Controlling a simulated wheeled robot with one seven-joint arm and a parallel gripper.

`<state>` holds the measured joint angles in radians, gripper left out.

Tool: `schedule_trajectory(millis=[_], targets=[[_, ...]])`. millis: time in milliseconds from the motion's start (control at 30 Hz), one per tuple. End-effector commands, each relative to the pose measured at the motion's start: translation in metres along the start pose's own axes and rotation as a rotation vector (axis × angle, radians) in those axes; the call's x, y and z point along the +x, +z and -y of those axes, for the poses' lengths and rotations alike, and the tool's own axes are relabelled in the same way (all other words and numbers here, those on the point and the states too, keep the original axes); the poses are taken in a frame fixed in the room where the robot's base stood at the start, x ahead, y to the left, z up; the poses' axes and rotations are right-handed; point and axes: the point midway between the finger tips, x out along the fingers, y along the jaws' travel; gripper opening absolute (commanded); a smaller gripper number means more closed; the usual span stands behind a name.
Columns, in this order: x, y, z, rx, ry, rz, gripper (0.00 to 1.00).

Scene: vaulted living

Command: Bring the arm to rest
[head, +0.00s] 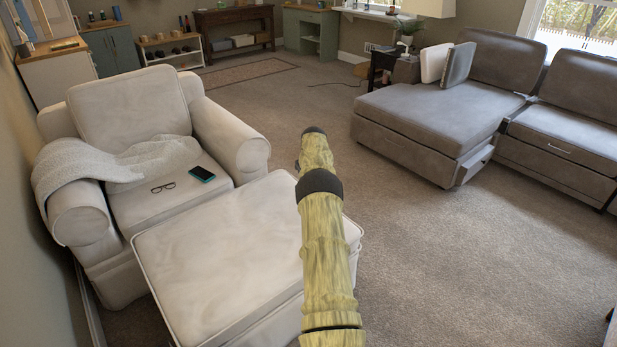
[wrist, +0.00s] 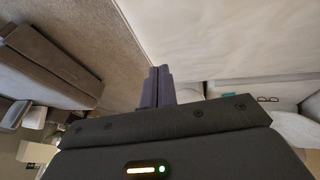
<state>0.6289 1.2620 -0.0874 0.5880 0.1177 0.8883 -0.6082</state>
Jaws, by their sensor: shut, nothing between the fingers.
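My arm (head: 324,240) reaches forward from the bottom middle of the head view, over the right side of the white ottoman. Its far end hides the gripper in that view. In the wrist view my gripper (wrist: 158,86) shows with its two dark fingers together and nothing between them. The pale ottoman top (wrist: 220,35) fills the upper right of the wrist view, beside the carpet. The fingers appear apart from any furniture, though the exact gap cannot be told.
A white armchair (head: 125,100) holds a blanket (head: 110,160), glasses (head: 163,187) and a phone (head: 202,174). The ottoman (head: 230,255) stands before it. A grey sofa (head: 440,110) is at the right. Open carpet (head: 450,260) lies between the ottoman and the sofa.

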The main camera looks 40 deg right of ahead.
Motion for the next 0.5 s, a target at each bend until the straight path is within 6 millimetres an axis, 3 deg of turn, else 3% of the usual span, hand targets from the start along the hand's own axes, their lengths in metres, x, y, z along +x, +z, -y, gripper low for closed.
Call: schedule_trajectory(millis=[500], targets=[[-0.008, -0.007, 0.013, -0.002, -0.007, -0.002, 0.0]])
